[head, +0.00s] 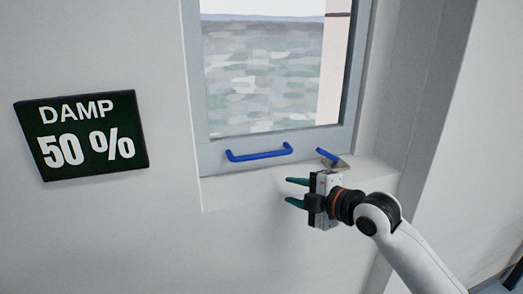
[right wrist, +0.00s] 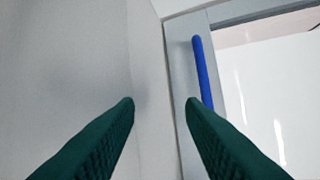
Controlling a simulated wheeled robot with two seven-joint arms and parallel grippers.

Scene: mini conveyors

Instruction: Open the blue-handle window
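The window (head: 205,135) has a grey frame, and I cannot see any gap around it. A long blue bar handle (head: 259,154) is fixed on its bottom rail, and it also shows in the right wrist view (right wrist: 202,72). A shorter blue lever (head: 328,156) on a grey mount sits at the lower right corner of the frame. My right gripper (head: 291,192) is open and empty, just below the frame, with its green fingers pointing left. In the right wrist view its fingertips (right wrist: 160,103) are apart, with the right one near the handle's lower end. My left gripper is not in view.
A pale sill and recess (head: 375,175) lie below and right of the window. A dark sign (head: 85,135) reading "DAMP 50 %" hangs on the wall at left. The wall between sign and window is bare.

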